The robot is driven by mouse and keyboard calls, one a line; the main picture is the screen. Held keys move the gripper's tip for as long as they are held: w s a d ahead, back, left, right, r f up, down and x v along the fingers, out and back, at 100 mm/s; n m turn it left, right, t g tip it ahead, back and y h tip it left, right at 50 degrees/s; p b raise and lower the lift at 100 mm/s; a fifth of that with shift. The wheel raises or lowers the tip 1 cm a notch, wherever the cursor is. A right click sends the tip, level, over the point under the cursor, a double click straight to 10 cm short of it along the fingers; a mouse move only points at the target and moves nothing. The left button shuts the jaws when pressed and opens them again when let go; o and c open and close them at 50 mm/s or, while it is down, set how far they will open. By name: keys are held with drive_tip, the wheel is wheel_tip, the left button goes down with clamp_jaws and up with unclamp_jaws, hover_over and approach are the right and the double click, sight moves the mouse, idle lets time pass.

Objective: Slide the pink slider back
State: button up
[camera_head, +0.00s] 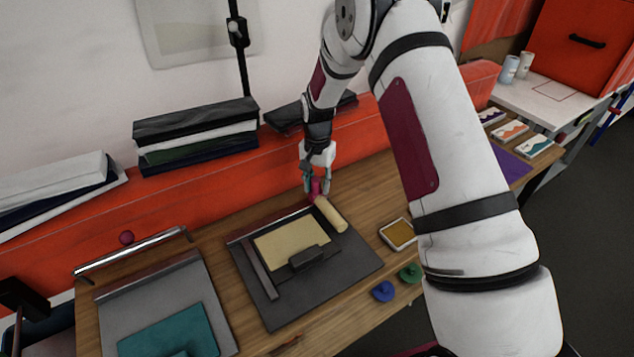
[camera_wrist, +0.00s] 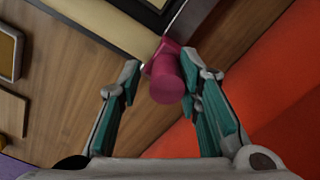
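The pink slider (camera_head: 316,187) sits at the back right corner of a dark board (camera_head: 345,268), on the rail along its back edge. In the wrist view the pink slider (camera_wrist: 168,75) shows as a rounded knob on a block, beside a thin metal edge. My gripper (camera_head: 317,182) points down at it from above. In the wrist view my gripper's two teal-padded fingers (camera_wrist: 165,82) stand apart, one on each side of the slider. A gap shows between the left finger and the knob; the right finger is close to it, and I cannot tell if it touches.
A cream roller (camera_head: 330,215) lies at the board's right side, close to the slider. A cream sheet and a black block (camera_head: 307,257) lie on the board. A grey board with a teal pad (camera_head: 170,335) is at left. An orange ledge (camera_head: 200,190) runs behind the wooden table.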

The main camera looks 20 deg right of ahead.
drive_tip(key=shift+w+a, duration=0.2)
drive_tip(key=shift+w, duration=0.15)
drive_tip(key=shift+s, duration=0.1)
wheel_tip(320, 180, up, 12)
idle(0.5)
drive_tip(key=s+r+n+t, duration=0.1)
drive_tip(key=s+r+n, duration=0.1)
drive_tip(key=s+r, duration=0.7)
drive_tip(key=s+r+n+t, duration=0.2)
drive_tip(key=s+r, duration=0.5)
drive_tip(key=r, duration=0.4)
drive_tip(key=s+d+r+n+t, duration=0.1)
drive_tip(key=s+n, duration=0.3)
drive_tip(key=s, duration=1.4)
drive_tip(key=shift+s+d+r+t, duration=0.2)
drive_tip(key=shift+s+r+t, duration=0.2)
drive_tip(key=shift+t, duration=0.4)
